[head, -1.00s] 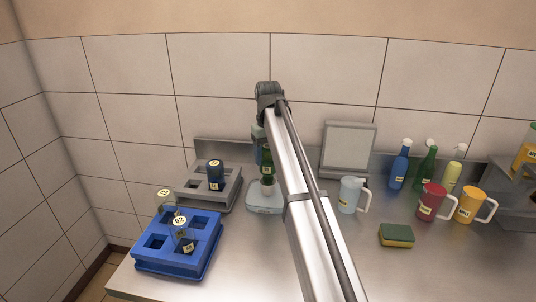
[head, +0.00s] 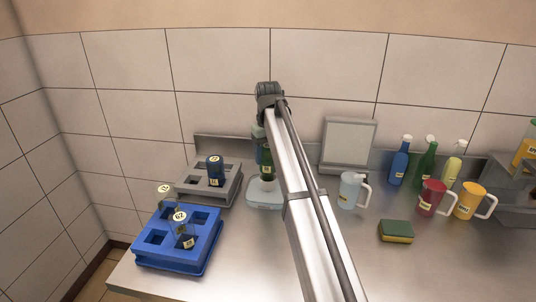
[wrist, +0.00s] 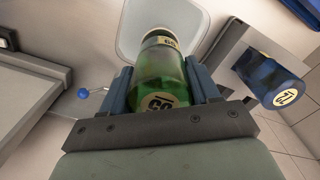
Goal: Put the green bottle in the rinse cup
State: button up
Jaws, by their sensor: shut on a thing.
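My gripper (wrist: 155,90) is shut on the green bottle (wrist: 160,75), with one blue finger on each side of it. In the head view the green bottle (head: 266,158) is partly hidden by my arm. In the wrist view the pale base (wrist: 133,42) lies beyond the bottle's far end. I cannot tell whether the bottle's lower end is inside the cup or just above it.
A grey rack (head: 222,197) holding a dark blue bottle (head: 215,168) stands just left. A blue rack (head: 165,262) with bottles is at front left. Mugs (head: 350,190), a sponge (head: 396,230) and several spray bottles (head: 398,163) stand right. The front counter is clear.

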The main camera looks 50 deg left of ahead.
jog(key=shift+f, duration=0.6)
dwell(0.4)
jog(key=o, duration=1.2)
jog(key=shift+r, duration=4.5)
